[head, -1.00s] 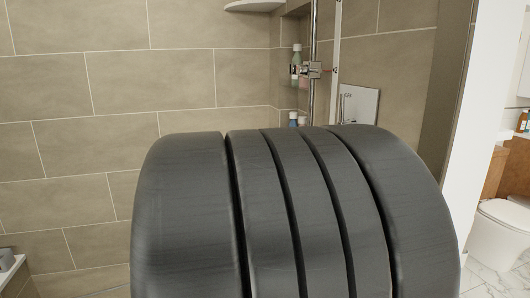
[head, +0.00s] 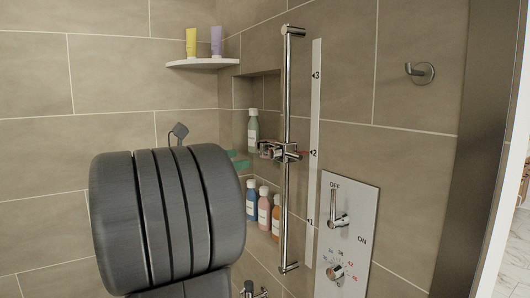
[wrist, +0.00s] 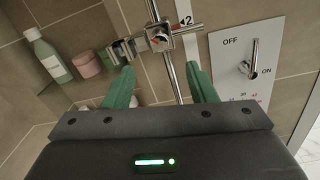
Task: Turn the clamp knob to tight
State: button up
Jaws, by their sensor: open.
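The clamp (head: 279,151) sits on the upright chrome shower rail (head: 285,205), level with mark 2 of the white scale strip. In the wrist view, the clamp knob (wrist: 160,38) faces me, a small round face with a red mark; its exact setting is too small to read. My gripper (wrist: 162,80) is open and empty, its green fingers spread, with the rail and clamp beyond and between them. In the head view the green fingers (head: 240,160) show left of the clamp, mostly hidden by my dark arm. No contact with the knob is visible.
A valve panel (head: 348,190) with a lever and dial is right of the rail. A niche holds several bottles (head: 252,200) behind it. A corner shelf (head: 203,64) carries two tubes. A hook (head: 421,72) is on the right wall.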

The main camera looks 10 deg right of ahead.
aim_at(271, 154)
jog(key=p+x, duration=0.1)
jog(key=x, duration=0.9)
jog(key=shift+w+p, duration=0.1)
jog(key=shift+p, duration=0.3)
jog(key=c, duration=1)
